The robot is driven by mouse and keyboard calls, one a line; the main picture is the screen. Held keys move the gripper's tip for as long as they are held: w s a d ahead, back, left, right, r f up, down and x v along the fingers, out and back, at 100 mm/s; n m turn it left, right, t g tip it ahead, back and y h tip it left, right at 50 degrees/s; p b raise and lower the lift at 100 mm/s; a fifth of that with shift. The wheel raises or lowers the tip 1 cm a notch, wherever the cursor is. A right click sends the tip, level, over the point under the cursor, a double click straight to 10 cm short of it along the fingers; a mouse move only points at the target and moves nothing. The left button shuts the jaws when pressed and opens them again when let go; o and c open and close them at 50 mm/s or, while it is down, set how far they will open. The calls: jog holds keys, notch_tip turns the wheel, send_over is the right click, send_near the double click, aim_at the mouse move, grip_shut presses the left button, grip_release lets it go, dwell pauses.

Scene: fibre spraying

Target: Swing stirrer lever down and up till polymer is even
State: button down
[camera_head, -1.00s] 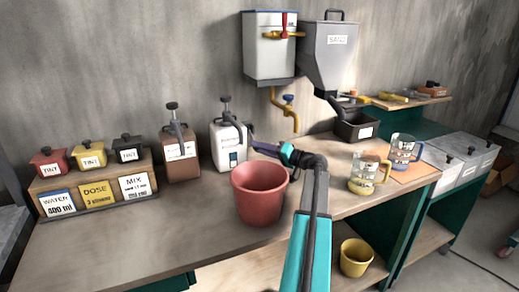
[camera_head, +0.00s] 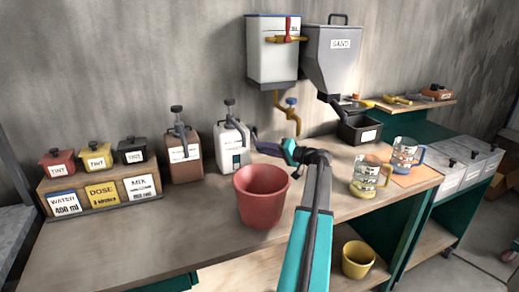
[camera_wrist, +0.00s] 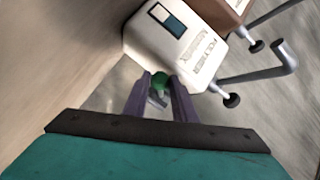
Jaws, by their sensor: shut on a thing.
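The polymer container (camera_head: 231,146) is a white box with a dark pump on top, standing at the back of the bench. In the wrist view its label side (camera_wrist: 165,32) shows large and tilted. A green knob (camera_wrist: 160,80) on a short grey stem, seemingly the stirrer lever's end, is beside the container. My gripper (camera_wrist: 159,92) has its purple fingers shut around this knob. In the head view my gripper (camera_head: 257,143) reaches in from the right of the container. The knob is too small to make out there, and the polymer inside is hidden.
A red bucket (camera_head: 261,196) stands just in front of my gripper. A brown canister (camera_head: 184,158) stands left of the polymer container. Glass jugs (camera_head: 369,176) stand at right. A yellow tap pipe (camera_head: 294,122) hangs behind. The front left bench is clear.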

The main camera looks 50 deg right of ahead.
jog(key=c, duration=1.5)
grip_release()
jog(key=shift+o, duration=0.2)
jog(key=s+d+r+b, duration=0.1)
jog(key=s, duration=1)
jog(key=shift+s+r+b, duration=0.15)
jog(key=shift+s+b, duration=0.15)
jog(key=shift+s, duration=0.1)
jog(key=shift+d, duration=0.1)
